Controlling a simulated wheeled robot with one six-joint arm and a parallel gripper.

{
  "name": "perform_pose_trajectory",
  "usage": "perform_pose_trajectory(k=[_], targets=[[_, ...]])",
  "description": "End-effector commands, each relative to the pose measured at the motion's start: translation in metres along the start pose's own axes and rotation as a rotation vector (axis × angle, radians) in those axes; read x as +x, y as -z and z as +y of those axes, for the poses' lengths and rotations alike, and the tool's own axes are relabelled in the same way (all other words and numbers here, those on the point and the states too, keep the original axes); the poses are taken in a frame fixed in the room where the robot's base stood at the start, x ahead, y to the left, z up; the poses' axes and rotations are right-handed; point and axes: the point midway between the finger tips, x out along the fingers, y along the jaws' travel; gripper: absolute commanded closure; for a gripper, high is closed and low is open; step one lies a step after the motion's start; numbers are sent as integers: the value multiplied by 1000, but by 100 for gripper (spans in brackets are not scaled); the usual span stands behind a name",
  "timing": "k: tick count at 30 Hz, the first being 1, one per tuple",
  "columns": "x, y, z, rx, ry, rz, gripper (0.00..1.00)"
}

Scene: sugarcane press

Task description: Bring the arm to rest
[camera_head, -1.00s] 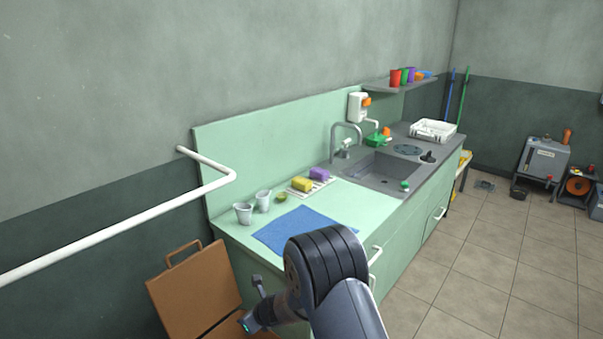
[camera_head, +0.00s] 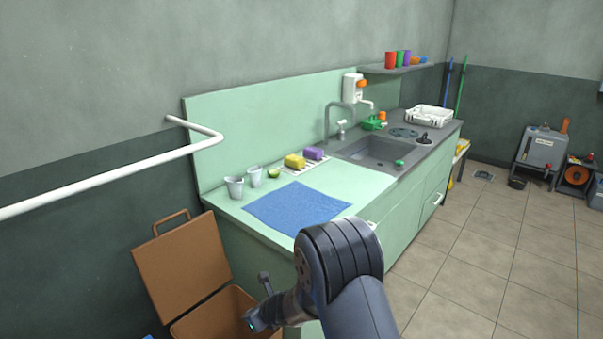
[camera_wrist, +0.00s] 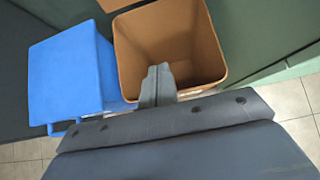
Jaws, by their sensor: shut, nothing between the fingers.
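My arm reaches up from the bottom of the head view in front of the green counter (camera_head: 345,185), with its dark elbow toward the camera. My gripper (camera_head: 256,318) is at the lower left of the arm, near the brown bin (camera_head: 215,312). In the wrist view my gripper (camera_wrist: 158,80) is shut and empty, its fingers together over the near edge of the open brown bin (camera_wrist: 190,30). The bin looks empty inside. I cannot tell how far above the bin the fingers are.
A blue bin (camera_wrist: 70,75) stands left of the brown one. The brown lid (camera_head: 182,262) stands open against the wall. A white rail (camera_head: 110,175) juts from the wall. The counter holds a blue cloth (camera_head: 295,208), cups, sponges and a sink (camera_head: 378,152). Tiled floor (camera_head: 480,260) is free at right.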

Motion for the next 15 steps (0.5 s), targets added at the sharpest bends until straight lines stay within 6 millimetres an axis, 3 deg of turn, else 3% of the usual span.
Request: perform_pose_trajectory(k=[4,15], targets=[[8,12,0,0,1,-27,100],[10,17,0,0,1,-60,100]])
